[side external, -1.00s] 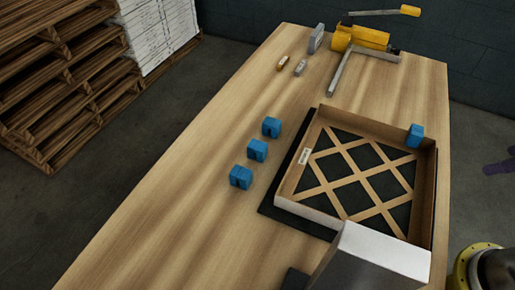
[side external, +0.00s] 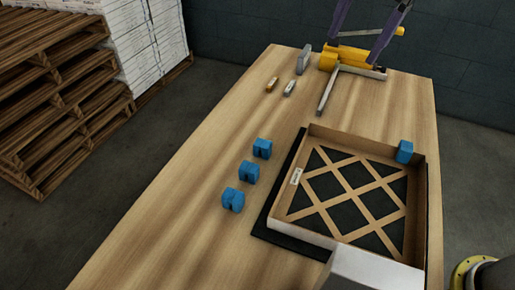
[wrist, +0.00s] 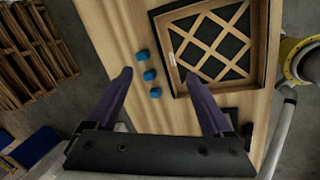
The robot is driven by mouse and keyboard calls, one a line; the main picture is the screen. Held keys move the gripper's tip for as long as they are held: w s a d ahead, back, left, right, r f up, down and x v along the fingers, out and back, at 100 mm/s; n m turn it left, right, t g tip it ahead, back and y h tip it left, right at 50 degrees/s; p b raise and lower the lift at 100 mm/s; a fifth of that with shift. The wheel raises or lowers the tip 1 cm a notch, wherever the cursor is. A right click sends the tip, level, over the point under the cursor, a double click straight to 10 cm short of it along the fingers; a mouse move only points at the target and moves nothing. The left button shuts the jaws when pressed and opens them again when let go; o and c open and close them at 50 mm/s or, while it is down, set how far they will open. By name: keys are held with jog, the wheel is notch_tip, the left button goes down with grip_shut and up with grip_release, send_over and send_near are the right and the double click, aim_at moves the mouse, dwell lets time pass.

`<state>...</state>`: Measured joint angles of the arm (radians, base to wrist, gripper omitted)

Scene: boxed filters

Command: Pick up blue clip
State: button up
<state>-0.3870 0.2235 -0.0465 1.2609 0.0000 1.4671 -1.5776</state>
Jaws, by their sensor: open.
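Three blue clips stand in a row on the wooden table, left of the boxed filter: a far clip (side external: 262,148), a middle clip (side external: 249,172) and a near clip (side external: 233,199). A fourth blue clip (side external: 404,151) sits at the far right corner of the filter box (side external: 425,215). In the wrist view the row of clips (wrist: 149,75) lies beyond and between my fingertips. My gripper (wrist: 161,78) is open and empty, high above the table. In the side external view its purple fingers (side external: 372,25) show at the top, in front of the far table end.
A yellow tool with a grey bar (side external: 345,57) lies at the far table end, near small orange and grey items (side external: 280,86). A white box (side external: 375,270) stands at the near edge. The table left of the clips is clear. Pallets (side external: 60,110) stand on the floor.

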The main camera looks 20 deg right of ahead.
jog(key=w+a+f+n+g, duration=0.1)
jog(key=w+a+f+n, duration=0.25)
jog(key=a+f, duration=0.55)
jog(key=g+h, duration=0.1)
jog(key=g, duration=0.1)
send_over(247, 169)
notch_tip(247, 169, down, 7)
jog(key=shift+n, duration=0.45)
notch_tip(247, 169, down, 13)
jog(key=shift+f, duration=0.15)
grip_shut()
